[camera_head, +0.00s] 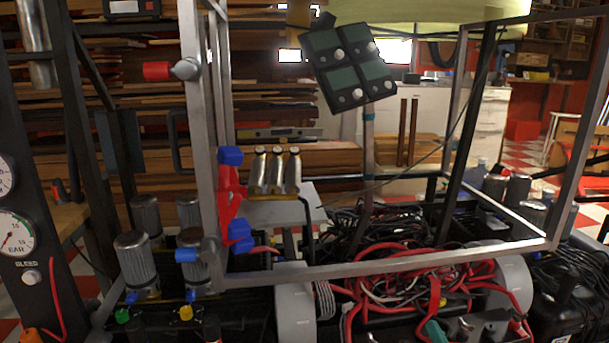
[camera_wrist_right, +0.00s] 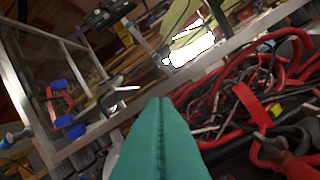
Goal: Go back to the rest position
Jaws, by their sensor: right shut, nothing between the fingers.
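My right gripper (camera_head: 434,329) shows only as teal fingertips at the bottom edge of the head view, in front of the red cables. In the right wrist view its teal fingers (camera_wrist_right: 160,140) are pressed together with nothing between them. Most of its arm is out of frame. My left gripper does not show in either view.
A grey metal frame (camera_head: 400,268) spans the head view, with a red bracket with blue knobs (camera_head: 231,200) on its left post. Red and black cables (camera_head: 400,265) lie tangled low in the middle. Metal cylinders (camera_head: 136,262) and a pressure gauge (camera_head: 15,236) stand at left.

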